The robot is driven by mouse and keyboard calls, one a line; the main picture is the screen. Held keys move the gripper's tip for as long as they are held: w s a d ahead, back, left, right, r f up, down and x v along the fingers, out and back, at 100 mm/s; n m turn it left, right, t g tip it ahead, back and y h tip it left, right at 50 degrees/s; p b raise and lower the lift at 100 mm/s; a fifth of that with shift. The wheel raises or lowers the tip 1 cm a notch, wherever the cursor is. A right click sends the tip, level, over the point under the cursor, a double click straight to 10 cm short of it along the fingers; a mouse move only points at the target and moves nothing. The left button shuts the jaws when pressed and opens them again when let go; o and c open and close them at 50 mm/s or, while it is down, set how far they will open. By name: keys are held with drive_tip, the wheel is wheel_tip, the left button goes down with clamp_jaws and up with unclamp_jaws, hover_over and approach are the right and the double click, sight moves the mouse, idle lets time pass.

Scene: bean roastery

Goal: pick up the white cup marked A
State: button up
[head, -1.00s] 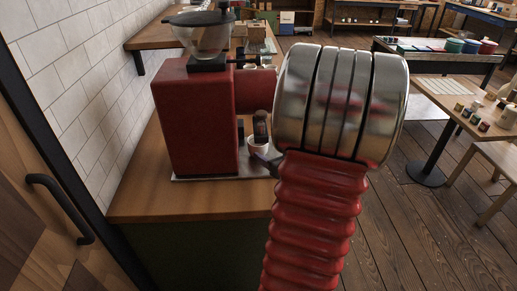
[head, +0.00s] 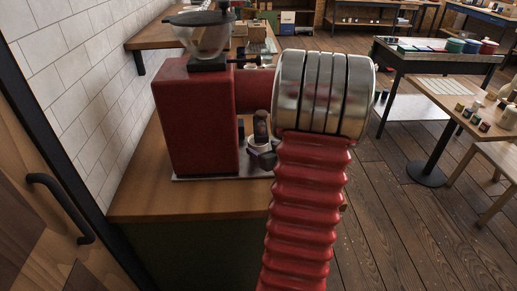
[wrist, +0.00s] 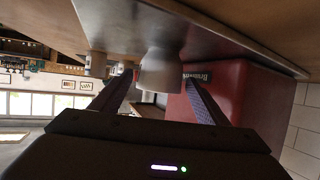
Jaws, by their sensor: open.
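A white cup (head: 257,159) stands on the metal tray (head: 205,177) of the red grinder, below its dark spout. My gripper (head: 263,158) is beside the cup and partly covers it in the head view. In the wrist view, which is upside down, the cup (wrist: 160,74) looks pale grey and lies between the two open fingers (wrist: 160,82), with a gap on each side. I cannot read a letter on it.
The red grinder (head: 195,115) stands close on the left, with a clear hopper on top. The wooden counter (head: 180,205) is bare in front. A white tiled wall (head: 65,75) is at the left. Tables with small jars stand at the right, across open floor.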

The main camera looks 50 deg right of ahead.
sight(258, 145)
drive_tip(key=shift+x, duration=2.4)
drive_tip(key=c, duration=1)
drive_tip(key=shift+c, duration=0.2)
drive_tip(key=shift+r, duration=1.8)
drive_tip(key=s+a, duration=0.2)
drive_tip(key=s, duration=0.3)
drive_tip(key=s+a, duration=0.3)
drive_tip(key=s, duration=0.3)
drive_tip(key=s+a, duration=0.3)
drive_tip(key=s, duration=0.2)
drive_tip(key=shift+s+f, duration=0.1)
drive_tip(key=shift+s, duration=0.05)
